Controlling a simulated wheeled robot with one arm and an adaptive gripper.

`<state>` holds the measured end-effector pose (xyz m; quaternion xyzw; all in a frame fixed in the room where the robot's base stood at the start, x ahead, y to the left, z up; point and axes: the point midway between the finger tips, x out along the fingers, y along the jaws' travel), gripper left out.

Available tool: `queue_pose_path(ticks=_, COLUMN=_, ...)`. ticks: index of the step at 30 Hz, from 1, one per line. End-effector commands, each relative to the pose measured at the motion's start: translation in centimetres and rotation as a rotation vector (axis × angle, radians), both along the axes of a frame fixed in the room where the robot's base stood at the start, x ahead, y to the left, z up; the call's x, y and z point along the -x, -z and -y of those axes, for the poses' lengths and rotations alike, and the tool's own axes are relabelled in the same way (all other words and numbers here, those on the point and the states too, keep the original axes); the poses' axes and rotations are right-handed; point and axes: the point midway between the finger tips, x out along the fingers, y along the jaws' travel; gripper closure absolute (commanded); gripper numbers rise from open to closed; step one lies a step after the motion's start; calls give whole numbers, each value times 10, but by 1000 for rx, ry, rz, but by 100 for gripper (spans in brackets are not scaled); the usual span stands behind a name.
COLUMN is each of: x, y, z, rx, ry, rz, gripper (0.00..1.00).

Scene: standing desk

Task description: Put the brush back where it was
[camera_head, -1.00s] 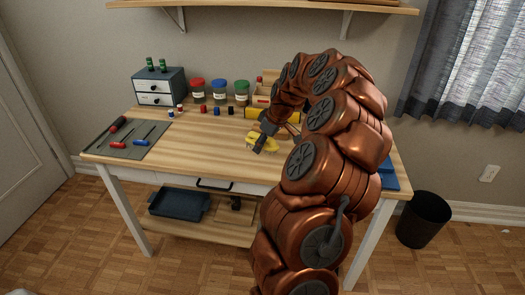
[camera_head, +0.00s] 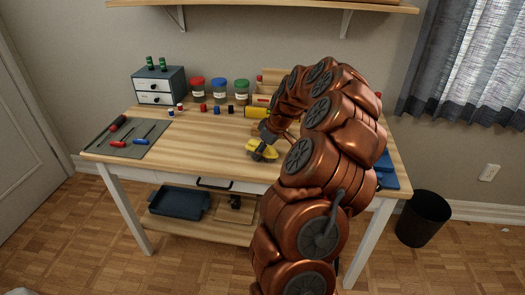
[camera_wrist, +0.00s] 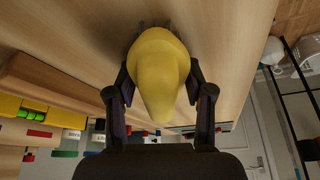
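The brush (camera_head: 264,152) has a yellow body and is over the front middle of the wooden desktop (camera_head: 190,146). In the wrist view the brush (camera_wrist: 160,72) sits between the two fingers of my gripper (camera_wrist: 158,85), with dark bristles showing at its far end. The fingers press on both its sides. The bristles point at the wooden surface; I cannot tell whether they touch it. In the head view my gripper (camera_head: 266,140) is small and partly covered by my arm.
A grey mat (camera_head: 128,150) with screwdrivers lies at the left. A small drawer box (camera_head: 158,86), several lidded jars (camera_head: 219,92) and small coloured pieces line the back. A yellow item (camera_head: 257,112) and a blue object (camera_head: 386,165) stand near my arm. The middle-left desktop is clear.

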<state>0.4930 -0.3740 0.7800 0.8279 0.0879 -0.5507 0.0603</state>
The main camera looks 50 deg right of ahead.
Motion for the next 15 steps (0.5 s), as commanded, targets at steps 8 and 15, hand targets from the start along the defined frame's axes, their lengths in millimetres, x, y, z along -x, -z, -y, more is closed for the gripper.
queue_pose_path(ticks=8, x=0, y=0, z=0, rx=0, ry=0, rz=0, gripper=29)
queue_pose_path(ticks=15, x=0, y=-3, z=0, rx=0, ry=0, rz=0, gripper=29)
